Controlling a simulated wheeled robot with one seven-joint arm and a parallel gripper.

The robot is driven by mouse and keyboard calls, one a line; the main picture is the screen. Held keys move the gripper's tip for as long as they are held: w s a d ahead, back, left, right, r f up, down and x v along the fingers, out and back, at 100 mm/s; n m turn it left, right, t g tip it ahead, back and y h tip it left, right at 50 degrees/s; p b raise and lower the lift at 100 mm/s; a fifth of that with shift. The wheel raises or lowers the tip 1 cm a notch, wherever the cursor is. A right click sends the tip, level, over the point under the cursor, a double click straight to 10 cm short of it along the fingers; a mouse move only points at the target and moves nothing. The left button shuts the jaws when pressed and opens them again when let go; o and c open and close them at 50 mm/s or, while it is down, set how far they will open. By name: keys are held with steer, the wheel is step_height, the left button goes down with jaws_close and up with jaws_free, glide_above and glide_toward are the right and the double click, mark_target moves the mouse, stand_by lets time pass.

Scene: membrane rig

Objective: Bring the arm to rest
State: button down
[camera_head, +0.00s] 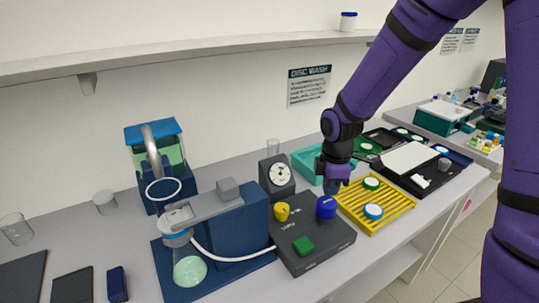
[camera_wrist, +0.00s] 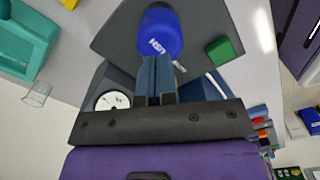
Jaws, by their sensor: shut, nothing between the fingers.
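My purple arm reaches down from the upper right in the head view. My gripper (camera_wrist: 156,66) shows in the wrist view with its two blue-grey fingers together and nothing between them. The fingertips point at a blue knob (camera_wrist: 160,32) marked with lettering; whether they touch it I cannot tell. In the head view the blue knob (camera_head: 326,207) stands on a dark control box (camera_head: 318,252), just left of and below my gripper (camera_head: 333,186). The box also carries a yellow knob (camera_head: 282,211) and a green button (camera_head: 303,245).
A yellow rack (camera_head: 385,222) with white discs lies right of the box. A teal tray (camera_head: 306,165) and a gauge (camera_head: 279,175) stand behind. A flask (camera_head: 190,270) sits under a blue clamp rig at left. A shelf (camera_head: 220,50) runs above the bench.

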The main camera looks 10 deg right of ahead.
steer(key=s+d+r+m+t, duration=0.15)
steer(key=s+r+m, duration=0.25)
steer(key=r, duration=0.4)
steer(key=s+d+r+m+t, duration=0.1)
steer(key=s+d+r+m, duration=0.25)
steer(key=r, duration=0.55)
steer(key=s+d+r+m+t, duration=0.1)
steer(key=s+r+m, duration=0.3)
steer(key=s, duration=0.3)
steer(key=s+r+m+t, duration=0.1)
steer(key=s+r+m, duration=0.2)
steer(key=s+m, duration=0.2)
steer(key=shift+s+d+r+t, duration=0.35)
steer(key=shift+s+d, duration=0.05)
steer(key=shift+s, duration=0.85)
